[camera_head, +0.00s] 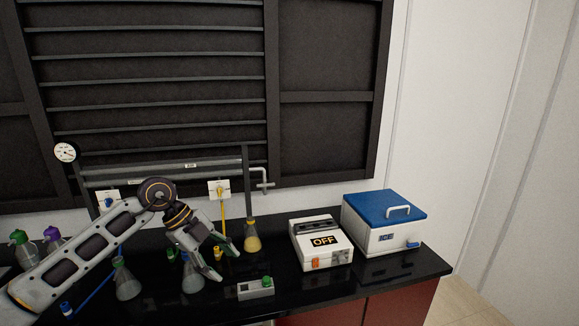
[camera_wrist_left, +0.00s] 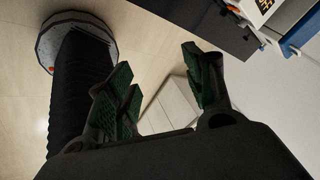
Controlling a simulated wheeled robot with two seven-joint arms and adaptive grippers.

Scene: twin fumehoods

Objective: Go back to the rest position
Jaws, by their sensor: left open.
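My left gripper (camera_head: 227,265) shows in the head view, with its arm coming in from the lower left. Its fingers are spread, with nothing between them. In the head view it overlaps the black bench (camera_head: 398,268), between a clear flask and a flask of yellow liquid. In the left wrist view the green-padded fingers of the left gripper (camera_wrist_left: 158,75) stand apart, with pale floor behind them and the dark bench edge at the top right. I cannot tell its exact height or whether it touches anything. My right gripper is not in view.
The yellow flask (camera_head: 253,242), clear flasks (camera_head: 127,287), (camera_head: 192,279) and a small green-button box (camera_head: 256,290) are near the left gripper. An "OFF" device (camera_head: 320,245) and blue-lidded ICE box (camera_head: 383,226) stand to the right. Pipes (camera_head: 165,170) run behind.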

